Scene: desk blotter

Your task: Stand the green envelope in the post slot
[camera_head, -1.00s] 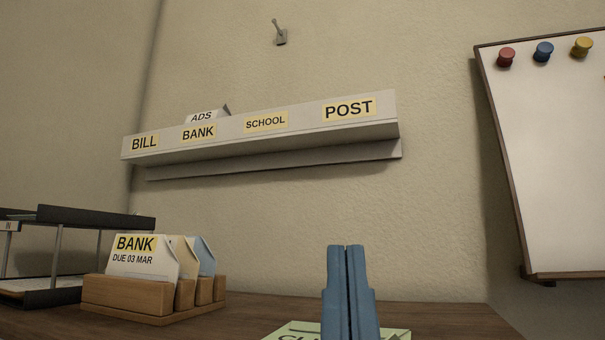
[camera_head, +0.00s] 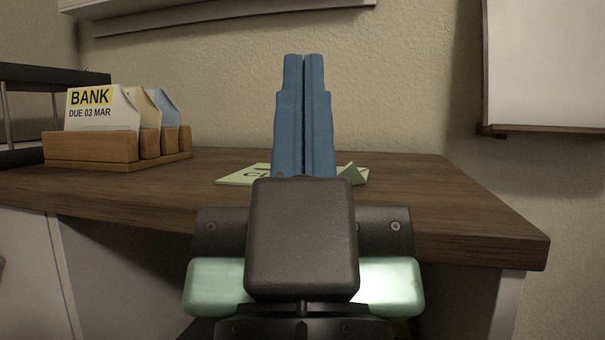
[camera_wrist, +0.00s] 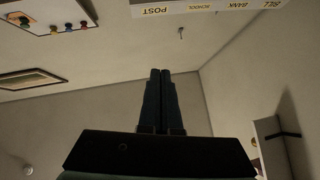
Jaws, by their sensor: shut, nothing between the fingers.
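The green envelope (camera_head: 239,177) lies flat on the desk in the head view, partly hidden behind my gripper. Part of its printed lettering shows, and a raised flap or corner shows at its right end. My gripper (camera_head: 304,58) has blue fingers pressed together with nothing between them, pointing up and away in front of the envelope. In the wrist view my gripper (camera_wrist: 160,72) is also shut and empty. The wall rack shows its underside at the top of the head view; in the wrist view its POST label (camera_wrist: 157,11) appears upside down.
A wooden sorter (camera_head: 92,148) holding a BANK envelope (camera_head: 101,108) and others stands left on the desk (camera_head: 450,205). A dark tray stand (camera_head: 40,73) is at the far left. A whiteboard (camera_head: 545,65) hangs at right. The desk's right part is clear.

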